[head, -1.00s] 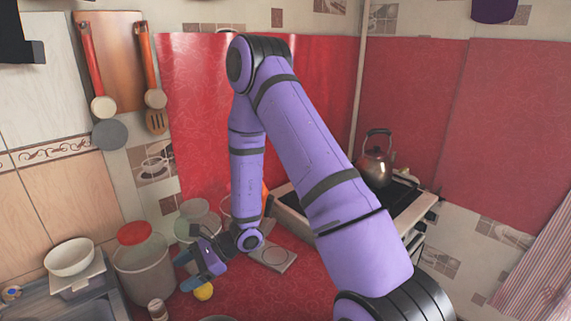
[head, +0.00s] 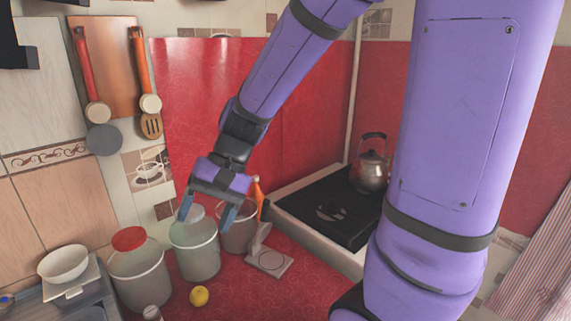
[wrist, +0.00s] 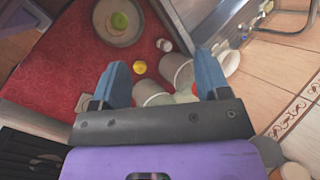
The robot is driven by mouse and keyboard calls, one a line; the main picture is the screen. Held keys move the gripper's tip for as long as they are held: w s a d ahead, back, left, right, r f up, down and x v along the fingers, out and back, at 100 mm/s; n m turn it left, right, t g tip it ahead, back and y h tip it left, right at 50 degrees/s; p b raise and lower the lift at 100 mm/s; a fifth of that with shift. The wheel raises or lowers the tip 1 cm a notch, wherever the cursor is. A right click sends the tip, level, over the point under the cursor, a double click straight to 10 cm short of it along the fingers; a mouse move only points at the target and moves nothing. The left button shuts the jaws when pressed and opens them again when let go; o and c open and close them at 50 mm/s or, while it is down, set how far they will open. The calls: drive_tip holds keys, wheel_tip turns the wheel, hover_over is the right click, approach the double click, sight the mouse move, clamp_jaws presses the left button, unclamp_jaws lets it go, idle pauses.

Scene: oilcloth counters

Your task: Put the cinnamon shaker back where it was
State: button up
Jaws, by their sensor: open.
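A small shaker-like jar (head: 152,313) with a pale top stands on the red counter at the bottom edge of the head view, partly cut off. It also shows in the wrist view (wrist: 164,45), beyond the fingertips. I cannot read a label, so I cannot tell if it is the cinnamon shaker. My gripper (head: 206,212) is open, with nothing between its blue fingers. It points down over the containers at the back of the counter, apart from the jar. In the wrist view my gripper (wrist: 161,68) is also empty.
Several bucket-like containers stand along the back, including a red-topped one (head: 139,277) and a pale one (head: 195,262). A yellow fruit (head: 199,296) lies in front. A grey scale-like object (head: 269,262) is beside the black stove (head: 330,212) with a kettle (head: 370,172). A round dish (wrist: 107,36) holds green fruit.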

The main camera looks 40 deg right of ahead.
drive_tip(key=s+d+r+n+t+h, duration=0.4)
drive_tip(key=s+d+r+t+h, duration=0.1)
drive_tip(key=s+d+r, duration=0.4)
drive_tip(key=shift+s+r+t+h, duration=0.4)
drive_tip(key=shift+s+r+h, duration=0.4)
drive_tip(key=shift+s+h, duration=0.15)
idle(0.3)
